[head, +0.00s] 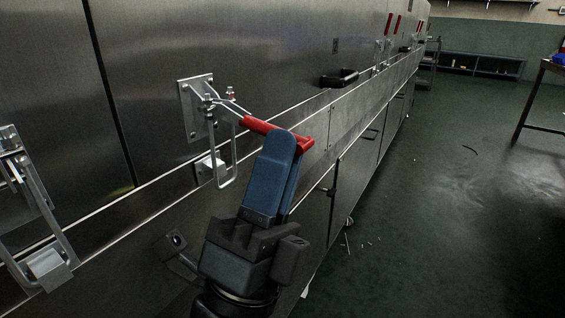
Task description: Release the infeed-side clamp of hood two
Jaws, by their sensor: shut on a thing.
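A metal toggle clamp (200,108) is mounted by a square plate on the steel side of the dryer, left of centre in the head view. Its red-gripped lever (262,126) sticks out from the wall to the right. My gripper (285,150), with blue fingers, is shut on the red lever near its outer end. The clamp's wire loop (229,183) hangs down beside a small catch block (208,166) on the lower panel. I cannot tell for sure whether the loop is clear of the catch. The fingers hide part of the red grip.
A second clamp (14,165) is at the left edge, its loop reaching down to a catch (46,263). A black handle (340,78) and clamps with upright red levers (388,23) lie farther along. A table (542,127) stands right. The floor between is mostly clear.

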